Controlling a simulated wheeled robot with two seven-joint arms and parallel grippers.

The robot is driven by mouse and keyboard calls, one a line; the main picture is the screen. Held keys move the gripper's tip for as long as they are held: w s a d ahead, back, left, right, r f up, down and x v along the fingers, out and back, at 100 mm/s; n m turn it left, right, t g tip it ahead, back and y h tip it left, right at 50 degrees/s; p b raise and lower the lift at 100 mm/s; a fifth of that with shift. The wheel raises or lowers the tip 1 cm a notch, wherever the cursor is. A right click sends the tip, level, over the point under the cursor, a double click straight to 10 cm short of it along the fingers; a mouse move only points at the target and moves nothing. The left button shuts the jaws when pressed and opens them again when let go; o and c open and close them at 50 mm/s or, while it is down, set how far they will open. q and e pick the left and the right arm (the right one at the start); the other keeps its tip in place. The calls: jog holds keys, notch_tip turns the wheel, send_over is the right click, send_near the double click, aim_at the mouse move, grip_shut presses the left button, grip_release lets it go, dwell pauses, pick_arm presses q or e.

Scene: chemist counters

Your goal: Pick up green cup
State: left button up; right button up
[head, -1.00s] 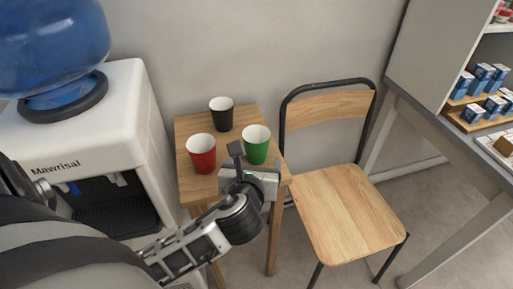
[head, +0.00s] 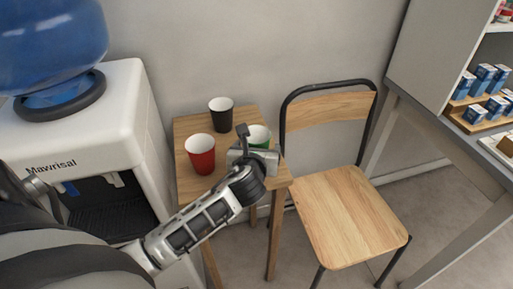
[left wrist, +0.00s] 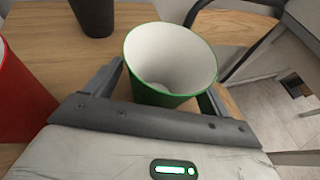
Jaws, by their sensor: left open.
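The green cup (head: 258,134) stands upright on the small wooden table (head: 186,186), with its lower part hidden by my left gripper (head: 259,148) in the head view. In the left wrist view the green cup (left wrist: 168,62) sits between the two open fingers of my left gripper (left wrist: 160,88), one on each side. The cup is empty with a white inside. Whether the fingers touch it cannot be told. My right gripper is not in view.
A red cup (head: 201,154) stands left of the gripper and a black cup (head: 221,114) behind. A wooden chair (head: 348,210) is close on the right. A water dispenser (head: 100,130) stands on the left, and a wall is behind the table.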

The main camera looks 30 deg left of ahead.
pick_arm(q)
jog(key=c, duration=1)
jog(key=shift+c, duration=0.2)
